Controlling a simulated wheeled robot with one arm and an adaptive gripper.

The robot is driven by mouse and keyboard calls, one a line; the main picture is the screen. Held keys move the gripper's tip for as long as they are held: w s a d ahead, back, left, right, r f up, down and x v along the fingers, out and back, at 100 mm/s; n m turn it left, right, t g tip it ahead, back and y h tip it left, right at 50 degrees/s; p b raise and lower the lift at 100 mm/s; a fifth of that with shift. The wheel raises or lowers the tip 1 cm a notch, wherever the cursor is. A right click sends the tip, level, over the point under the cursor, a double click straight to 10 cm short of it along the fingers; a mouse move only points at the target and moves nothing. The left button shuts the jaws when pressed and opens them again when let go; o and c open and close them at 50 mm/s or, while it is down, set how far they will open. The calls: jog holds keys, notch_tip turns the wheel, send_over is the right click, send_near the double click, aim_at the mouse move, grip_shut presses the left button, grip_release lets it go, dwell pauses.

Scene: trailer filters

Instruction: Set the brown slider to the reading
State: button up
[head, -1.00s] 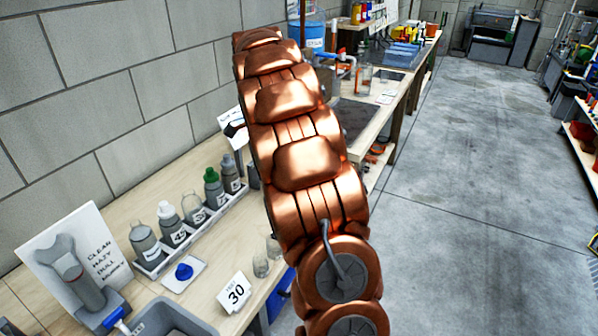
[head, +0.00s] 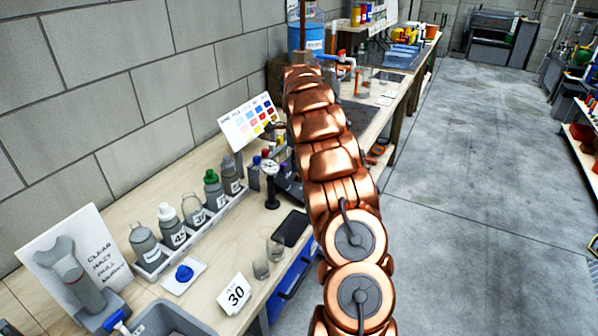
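I cannot make out a brown slider; my copper arm covers part of the bench. A tilted white chart (head: 250,122) with rows of coloured swatches stands against the wall, just left of my arm. A small round white dial gauge (head: 270,168) stands on a dark post in front of it; its reading is too small to tell. Dark equipment (head: 290,188) beside the gauge is partly hidden by my arm. A white card (head: 235,294) marked 30 stands near the front edge. My gripper does not show; my arm reaches away along the bench.
Several grey bottles (head: 168,222) stand in a rack by the wall. Small glass cups (head: 261,269) and a dark flat pad (head: 291,228) lie near the front edge. A sign (head: 98,251) stands at left. The concrete floor (head: 470,220) at right is clear.

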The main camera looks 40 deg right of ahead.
aim_at(298, 177)
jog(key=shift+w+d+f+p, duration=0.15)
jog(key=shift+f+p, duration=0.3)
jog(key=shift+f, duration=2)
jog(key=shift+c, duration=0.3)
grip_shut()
